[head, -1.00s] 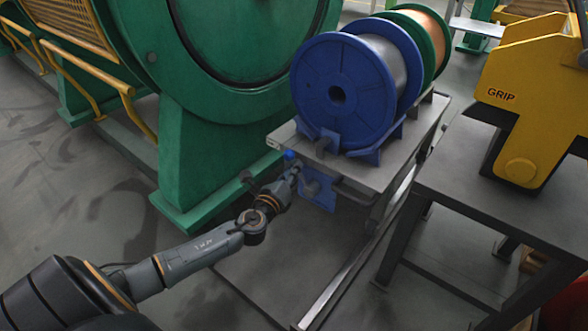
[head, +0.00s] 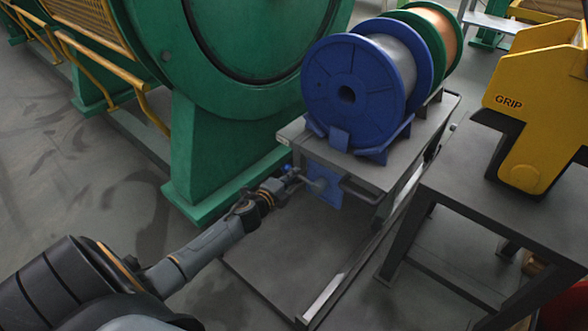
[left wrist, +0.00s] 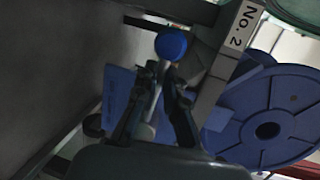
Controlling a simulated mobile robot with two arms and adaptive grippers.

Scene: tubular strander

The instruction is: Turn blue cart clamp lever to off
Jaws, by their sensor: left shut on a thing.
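The clamp lever has a round blue knob (head: 287,168) and sticks out from this plate to the left. My left gripper (head: 290,178) is at the lever, just below the knob. In the left wrist view the blue knob (left wrist: 171,44) stands beyond the fingertips. The grey lever shaft (left wrist: 154,104) runs between the fingers of my left gripper (left wrist: 163,85), which is shut on it. My right gripper is not in view.
A blue spool (head: 347,93) rests on the cart top, with a green spool (head: 438,48) behind it. The green machine (head: 205,155) stands close on the left. A grey table (head: 470,190) bears a yellow GRIP unit (head: 530,110) on the right. Floor is clear at left.

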